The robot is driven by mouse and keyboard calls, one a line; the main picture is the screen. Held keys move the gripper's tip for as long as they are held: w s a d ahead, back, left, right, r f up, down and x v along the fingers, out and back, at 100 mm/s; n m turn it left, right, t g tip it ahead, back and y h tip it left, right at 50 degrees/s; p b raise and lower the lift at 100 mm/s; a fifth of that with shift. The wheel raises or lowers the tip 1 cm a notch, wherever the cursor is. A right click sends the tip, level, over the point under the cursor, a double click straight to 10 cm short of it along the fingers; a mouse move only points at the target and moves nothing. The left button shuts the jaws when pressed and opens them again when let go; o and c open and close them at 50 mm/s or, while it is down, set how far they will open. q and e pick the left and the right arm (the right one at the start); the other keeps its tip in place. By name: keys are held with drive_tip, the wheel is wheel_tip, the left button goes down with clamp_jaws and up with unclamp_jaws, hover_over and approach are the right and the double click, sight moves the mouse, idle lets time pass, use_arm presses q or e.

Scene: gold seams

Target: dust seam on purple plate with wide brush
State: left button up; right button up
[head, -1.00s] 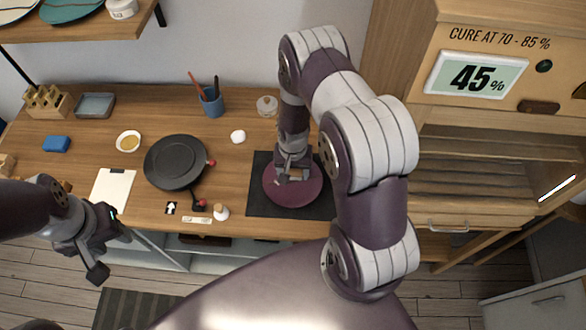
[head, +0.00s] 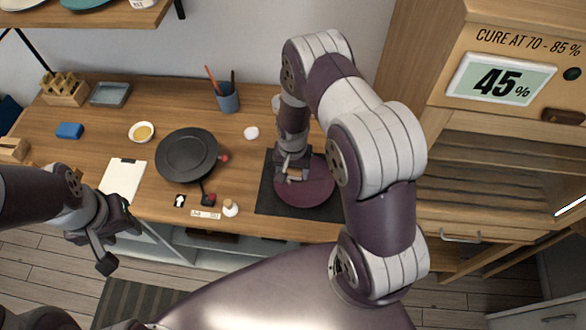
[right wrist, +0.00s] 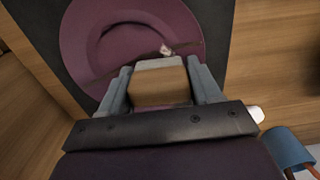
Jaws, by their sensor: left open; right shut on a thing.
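The purple plate (head: 318,192) lies on a black mat (head: 268,201) at the front of the bench. It also shows in the right wrist view (right wrist: 82,45), where a dark seam line crosses it, with a small pale spot (right wrist: 166,49) on the line. My right gripper (head: 288,174) is over the plate's left part. In the right wrist view its fingers are shut on a wooden block-like thing, apparently the wide brush (right wrist: 160,85). My left gripper (head: 112,240) is open and empty before the bench's front edge.
A dark round pan-like plate (head: 187,154) stands left of the mat. A cabinet reading 45% (head: 501,81) stands at right.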

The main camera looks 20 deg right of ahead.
drive_tip(key=shift+f+b, duration=0.45)
drive_tip(key=shift+f, duration=0.15)
